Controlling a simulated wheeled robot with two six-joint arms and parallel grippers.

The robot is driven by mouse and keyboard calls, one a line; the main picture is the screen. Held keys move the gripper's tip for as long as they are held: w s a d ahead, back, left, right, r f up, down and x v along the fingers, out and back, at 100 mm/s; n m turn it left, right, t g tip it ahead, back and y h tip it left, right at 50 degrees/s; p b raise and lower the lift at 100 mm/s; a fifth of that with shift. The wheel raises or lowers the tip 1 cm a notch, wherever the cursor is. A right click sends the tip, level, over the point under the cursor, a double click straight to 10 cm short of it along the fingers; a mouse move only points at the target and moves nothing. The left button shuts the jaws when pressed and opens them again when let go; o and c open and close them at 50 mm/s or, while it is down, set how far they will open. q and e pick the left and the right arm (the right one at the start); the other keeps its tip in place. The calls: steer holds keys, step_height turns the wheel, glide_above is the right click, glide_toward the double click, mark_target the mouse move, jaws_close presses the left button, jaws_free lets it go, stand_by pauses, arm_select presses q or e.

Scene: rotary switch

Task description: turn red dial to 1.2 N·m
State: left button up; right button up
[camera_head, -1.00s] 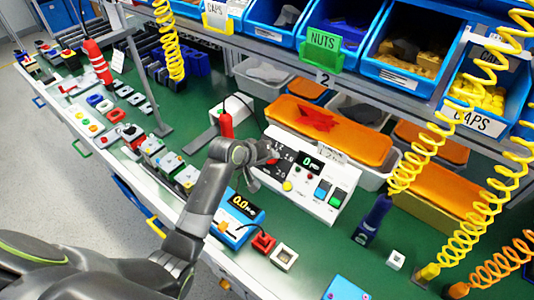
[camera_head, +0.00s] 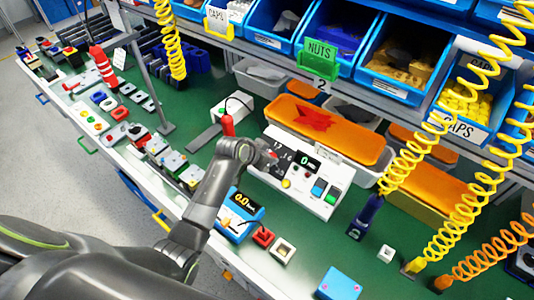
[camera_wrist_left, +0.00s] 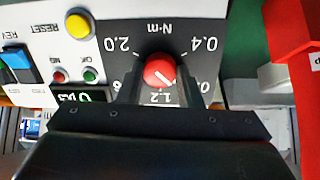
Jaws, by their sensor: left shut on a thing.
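The red dial (camera_wrist_left: 159,70) sits on a black plate marked N·m on the white control panel (camera_head: 318,205). My left gripper (camera_wrist_left: 160,80) has one finger on each side of the dial and is shut on it. The dial's white line points down and to the right in the wrist view, between the 1.2 mark (camera_wrist_left: 160,98) and the partly hidden mark to its right. The 2.0 and 0.4 marks show above. In the head view my left gripper (camera_head: 266,157) covers most of the dial. My right gripper is not in view.
A yellow RESET button (camera_wrist_left: 79,23) and a blue switch (camera_wrist_left: 15,60) lie beside the dial. A red upright thing (camera_head: 228,127) stands left of the panel. A blue torque meter (camera_head: 240,215) lies in front. Yellow coiled hoses (camera_head: 440,125) hang at the right.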

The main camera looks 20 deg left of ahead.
arm_select(q)
steer(key=m, duration=0.2)
steer(key=m+p, duration=0.1)
steer(key=m, duration=0.1)
steer(key=shift+d+r+m, duration=0.1)
steer(key=shift+r+m, duration=0.1)
steer(key=shift+m, duration=0.1)
steer(key=shift+d+m+y+p, duration=0.1)
steer(key=shift+m+y+p, duration=0.3)
steer(key=shift+m, duration=2.1)
steer(key=shift+f, duration=0.1)
steer(key=o, duration=1)
steer(key=v, duration=1.7)
steer(key=shift+s+b, duration=0.25)
steer(key=shift+b, duration=0.1)
